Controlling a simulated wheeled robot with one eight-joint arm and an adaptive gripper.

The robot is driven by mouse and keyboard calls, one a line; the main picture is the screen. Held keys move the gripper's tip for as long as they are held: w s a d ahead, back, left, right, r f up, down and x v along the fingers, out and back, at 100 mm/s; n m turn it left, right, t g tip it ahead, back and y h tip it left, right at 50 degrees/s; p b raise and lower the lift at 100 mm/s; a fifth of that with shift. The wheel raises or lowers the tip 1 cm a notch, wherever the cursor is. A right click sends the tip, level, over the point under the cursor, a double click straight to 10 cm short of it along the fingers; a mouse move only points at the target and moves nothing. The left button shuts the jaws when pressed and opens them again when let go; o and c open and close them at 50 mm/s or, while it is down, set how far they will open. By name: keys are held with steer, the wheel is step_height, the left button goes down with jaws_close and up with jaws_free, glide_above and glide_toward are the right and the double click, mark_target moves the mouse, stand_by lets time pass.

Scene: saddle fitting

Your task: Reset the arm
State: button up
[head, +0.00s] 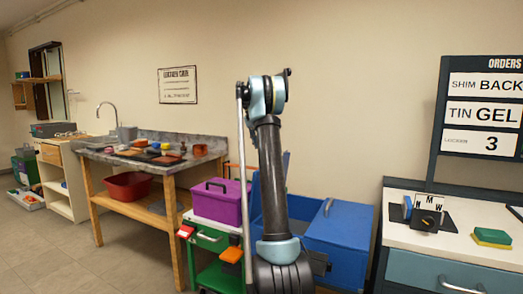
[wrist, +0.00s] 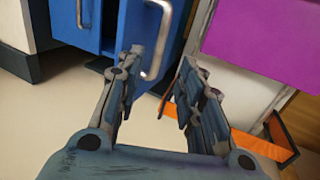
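My gripper (wrist: 161,66) shows in the wrist view with its two jointed fingers apart. Nothing is between the fingers, only pale floor and part of a metal handle beyond them. In the head view my arm stands upright in the middle, with its dark link rising to a pale blue joint at the top. I cannot make out my gripper in the head view; it seems hidden behind the arm.
A blue cabinet (head: 340,232) stands behind my arm; its handle (wrist: 163,12) shows beyond the fingers. A purple box (head: 217,204) sits on a green cart (head: 212,272). A workbench (head: 186,165) stands left, a white counter (head: 395,230) right.

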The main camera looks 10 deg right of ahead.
stand_by(0.3)
steer(key=s+a+f+n+t+y, duration=0.15)
steer(key=s+a, duration=0.25)
steer(key=s, duration=1.1)
steer(key=s+a+f+n+t, duration=0.1)
steer(key=s+a+f+n, duration=0.2)
steer(key=s, duration=1.3)
steer(key=s+a+f+n+t, duration=0.1)
steer(key=s+a+f+n, duration=0.1)
steer(key=s+f, duration=0.9)
steer(key=s+a+f+n+t+y, duration=0.1)
steer(key=s+a+f, duration=0.3)
steer(key=s+f, duration=0.6)
steer(key=shift+s+f+n, duration=0.4)
steer(key=shift+s+n, duration=0.05)
steer(key=shift+s, duration=0.8)
steer(key=shift+y, duration=0.25)
